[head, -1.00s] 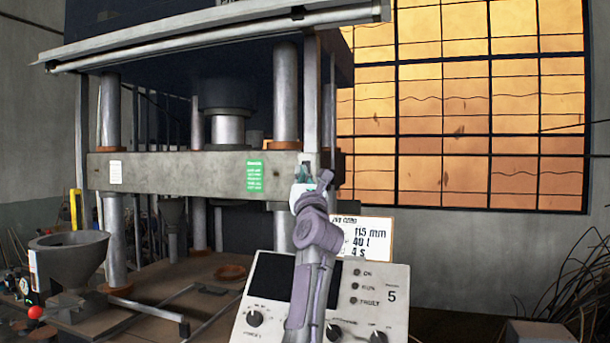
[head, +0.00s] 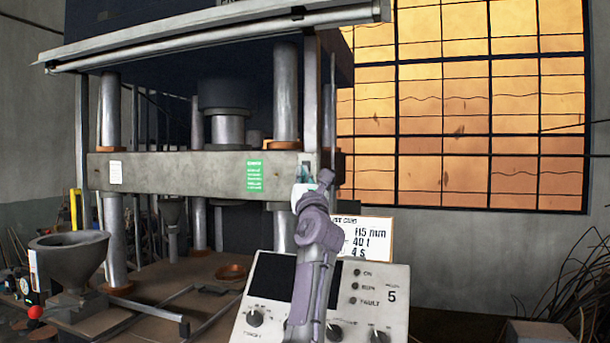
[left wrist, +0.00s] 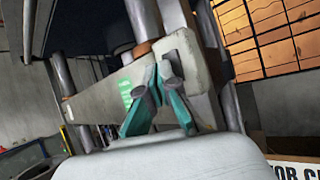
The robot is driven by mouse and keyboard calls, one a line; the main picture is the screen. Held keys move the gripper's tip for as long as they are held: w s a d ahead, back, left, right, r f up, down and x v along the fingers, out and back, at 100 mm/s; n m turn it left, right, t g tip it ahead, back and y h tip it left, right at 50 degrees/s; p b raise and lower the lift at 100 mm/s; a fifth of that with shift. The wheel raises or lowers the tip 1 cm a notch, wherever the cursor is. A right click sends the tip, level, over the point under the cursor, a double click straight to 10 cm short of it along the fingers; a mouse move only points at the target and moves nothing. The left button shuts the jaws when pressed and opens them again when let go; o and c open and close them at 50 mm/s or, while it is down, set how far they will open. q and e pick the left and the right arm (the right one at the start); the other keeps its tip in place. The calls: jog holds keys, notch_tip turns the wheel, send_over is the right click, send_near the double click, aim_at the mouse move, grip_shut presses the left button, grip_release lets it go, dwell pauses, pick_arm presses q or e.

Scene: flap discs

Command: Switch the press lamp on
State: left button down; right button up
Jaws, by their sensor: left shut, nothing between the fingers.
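The press lamp (head: 220,37) is a long pale tube under the hood along the top of the press; it looks grey, with no visible glow. A small light-grey plate, which looks like a switch (head: 308,160), is on the right end of the press's grey crossbeam. My left gripper (head: 305,176) is at this end of the beam, partly hidden by its own arm. In the left wrist view its teal fingers (left wrist: 159,78) come together at the tips, empty, in front of a grey box (left wrist: 184,52) on the beam. Whether they touch it I cannot tell. My right gripper is not in view.
A control panel (head: 262,292) with knobs stands in front, behind my left arm. A sign (head: 375,238) is just right of the arm. A grey hopper (head: 70,256) stands at left. A green label (head: 254,177) is on the beam.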

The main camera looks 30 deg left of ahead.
pick_arm(q)
jog(key=shift+w+a, duration=0.1)
jog(key=shift+w, duration=0.2)
dwell(0.4)
jog(key=shift+s+p, duration=0.35)
jog(key=shift+s, duration=0.05)
jog(key=shift+s+d, duration=0.2)
jog(key=shift+s, duration=0.15)
jog(key=s+p, duration=0.2)
jog(key=s, duration=0.1)
jog(key=s+d+p, duration=0.1)
jog(key=shift+s+r, duration=0.35)
jog(key=shift+s, duration=0.05)
jog(key=shift+d+f, duration=0.1)
dwell(0.4)
